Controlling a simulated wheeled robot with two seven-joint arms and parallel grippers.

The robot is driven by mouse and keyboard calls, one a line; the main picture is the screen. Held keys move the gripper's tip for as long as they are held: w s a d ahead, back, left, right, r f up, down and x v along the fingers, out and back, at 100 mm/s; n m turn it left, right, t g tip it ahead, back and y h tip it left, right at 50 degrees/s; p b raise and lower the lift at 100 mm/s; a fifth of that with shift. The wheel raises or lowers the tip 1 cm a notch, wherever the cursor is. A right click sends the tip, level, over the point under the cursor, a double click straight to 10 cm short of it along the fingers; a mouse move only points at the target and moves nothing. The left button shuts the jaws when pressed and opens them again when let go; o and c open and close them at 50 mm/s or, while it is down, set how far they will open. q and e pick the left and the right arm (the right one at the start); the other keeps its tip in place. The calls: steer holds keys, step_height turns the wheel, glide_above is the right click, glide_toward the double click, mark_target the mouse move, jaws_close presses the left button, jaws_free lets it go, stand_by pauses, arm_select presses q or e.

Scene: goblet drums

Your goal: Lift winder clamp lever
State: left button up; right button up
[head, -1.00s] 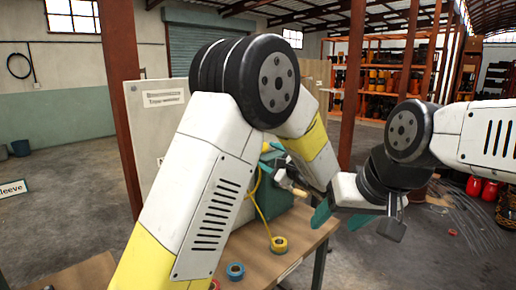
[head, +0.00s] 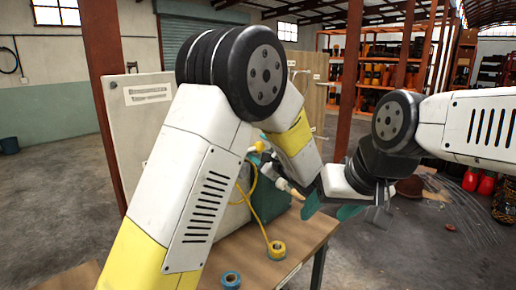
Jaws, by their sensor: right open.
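The teal winder (head: 270,203) stands on the bench, partly hidden behind my left forearm. A yellow knob (head: 260,147) and a pale handle (head: 291,189) show at its top. I cannot tell which part is the clamp lever. My left arm reaches over the bench, its forearm slanting down to the winder. Its gripper is mostly hidden among the winder parts and I cannot make out its jaws.
The wooden bench (head: 300,237) holds a yellow roll (head: 276,250) with a yellow cord up to the winder, and a blue roll (head: 231,280). A pale cabinet (head: 150,125) stands behind. Open floor (head: 45,200) lies to the left. Shelving is far back.

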arm_select(q)
jaws_close()
stand_by(1.3)
